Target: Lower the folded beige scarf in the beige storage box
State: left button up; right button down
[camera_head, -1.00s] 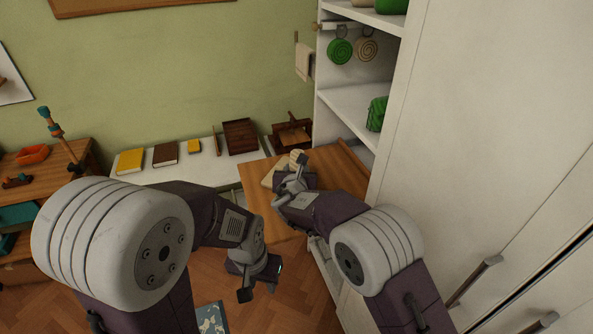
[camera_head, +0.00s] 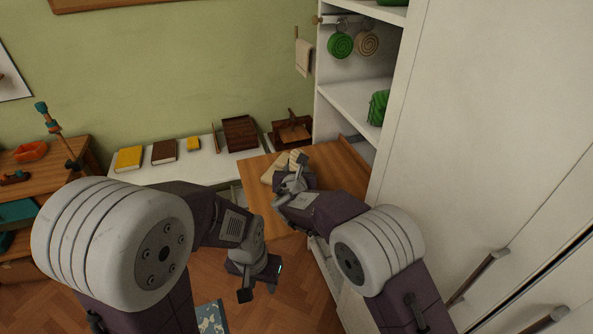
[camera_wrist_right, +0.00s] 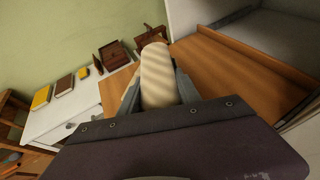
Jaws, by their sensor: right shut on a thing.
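The folded beige scarf (camera_wrist_right: 158,75) is a pale, rounded bundle between the fingers of my right gripper (camera_wrist_right: 157,98) in the right wrist view. In the head view, my right gripper (camera_head: 293,180) is over the brown wooden surface, with the scarf's pale cloth (camera_head: 277,167) showing beyond it, partly hidden by the gripper. I cannot tell whether the scarf touches the wood. My left gripper (camera_head: 258,287) hangs low over the floor, empty, its fingers apart. I cannot make out a beige storage box in either view.
The wooden surface (camera_head: 258,200) adjoins a white shelf unit (camera_head: 345,100) with green and beige rolls. A low white bench (camera_head: 205,165) carries books and a brown tray (camera_head: 240,133). A brown wooden box (camera_head: 292,133) stands beside the tray. White cabinet doors (camera_head: 490,150) fill the right.

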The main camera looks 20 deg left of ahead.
jog(key=c, duration=0.8)
grip_release()
jog(key=shift+o, duration=0.2)
jog(key=shift+r+p, duration=3.25)
jog(key=shift+r, duration=0.8)
jog(key=shift+f, duration=0.15)
